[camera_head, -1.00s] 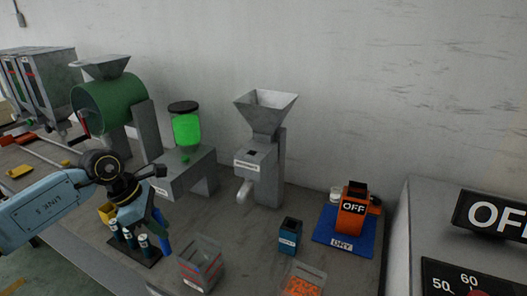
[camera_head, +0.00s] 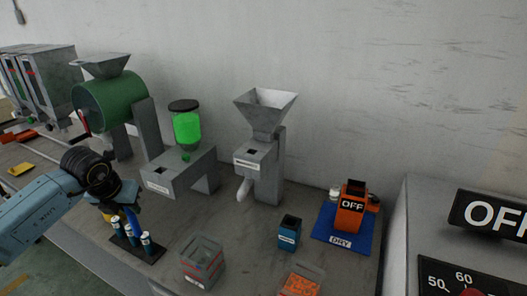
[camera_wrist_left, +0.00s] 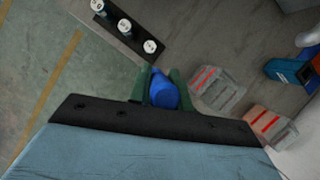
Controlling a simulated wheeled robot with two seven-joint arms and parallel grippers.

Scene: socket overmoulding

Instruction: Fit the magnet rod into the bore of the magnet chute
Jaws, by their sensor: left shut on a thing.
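My left gripper (camera_head: 128,203) is in the left part of the head view, beside the rack of rods. It is shut on a blue rod (camera_head: 134,222), seen end-on as a blue cylinder (camera_wrist_left: 162,92) between the green fingers in the left wrist view. I take it for the magnet rod. A grey unit with a funnel hopper, a dark square hole on top and a white spout (camera_head: 258,160) stands at mid-bench, apart from the gripper. It may be the magnet chute, but its label is too small to read. My right gripper is not in view.
A dark rack (camera_head: 148,252) holds several white-topped cylinders. A grey block (camera_head: 170,172) with a green-filled jar stands behind.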

